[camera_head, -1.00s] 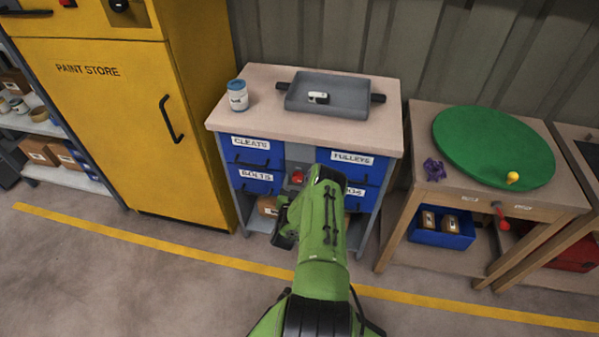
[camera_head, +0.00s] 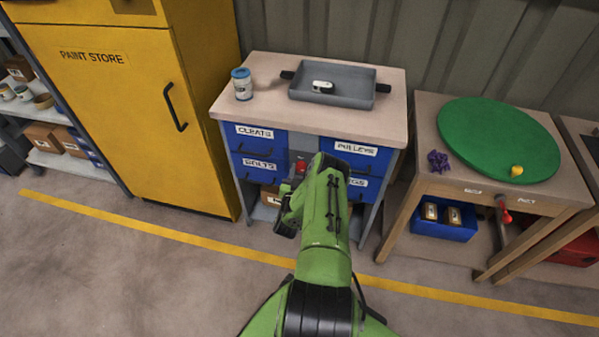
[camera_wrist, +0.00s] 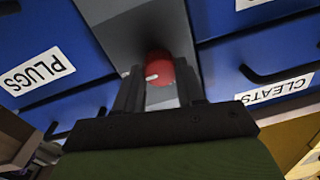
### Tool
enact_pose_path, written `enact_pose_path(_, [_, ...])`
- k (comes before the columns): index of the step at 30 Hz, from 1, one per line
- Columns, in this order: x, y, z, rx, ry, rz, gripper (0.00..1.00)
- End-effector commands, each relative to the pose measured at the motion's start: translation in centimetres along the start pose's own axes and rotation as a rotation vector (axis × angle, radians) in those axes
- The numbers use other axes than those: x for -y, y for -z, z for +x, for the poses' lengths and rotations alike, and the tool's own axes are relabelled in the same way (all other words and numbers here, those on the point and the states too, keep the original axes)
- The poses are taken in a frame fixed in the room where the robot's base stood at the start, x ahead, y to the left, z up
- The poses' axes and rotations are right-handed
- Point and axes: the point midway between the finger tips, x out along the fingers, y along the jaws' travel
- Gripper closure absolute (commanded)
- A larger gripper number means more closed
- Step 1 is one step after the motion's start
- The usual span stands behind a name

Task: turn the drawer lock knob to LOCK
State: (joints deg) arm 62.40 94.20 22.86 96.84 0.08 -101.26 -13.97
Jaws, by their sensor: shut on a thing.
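The red drawer lock knob (camera_head: 301,166) sits on the grey strip between the two columns of blue drawers, partly hidden by my arm in the head view. In the wrist view the round red knob (camera_wrist: 160,67) shows a short white mark on its lower left. My gripper (camera_wrist: 158,78) has its two dark fingers on either side of the knob and is shut on it. The fingertips are hidden by my own green arm in the head view. No LOCK lettering can be read.
The drawer cabinet (camera_head: 221,103) has blue drawers labelled CLEATS, BOLTS and PULLEYS, with dark handles beside the strip. A grey tray (camera_head: 355,96) and a jar (camera_head: 242,84) stand on top. A yellow paint store (camera_head: 110,110) is at left, a wooden table (camera_head: 430,120) at right.

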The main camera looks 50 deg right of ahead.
Motion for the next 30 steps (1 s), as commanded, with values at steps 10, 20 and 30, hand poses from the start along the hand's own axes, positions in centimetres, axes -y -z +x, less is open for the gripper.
enact_pose_path(10, [0.10, 0.42, -0.03, 0.011, -0.002, -0.237, 0.92])
enact_pose_path(20, [0.18, 0.45, -0.03, 0.025, -0.005, -0.552, 0.92])
enact_pose_path(30, [0.26, 0.42, -0.01, 0.039, -0.008, -0.874, 0.92])
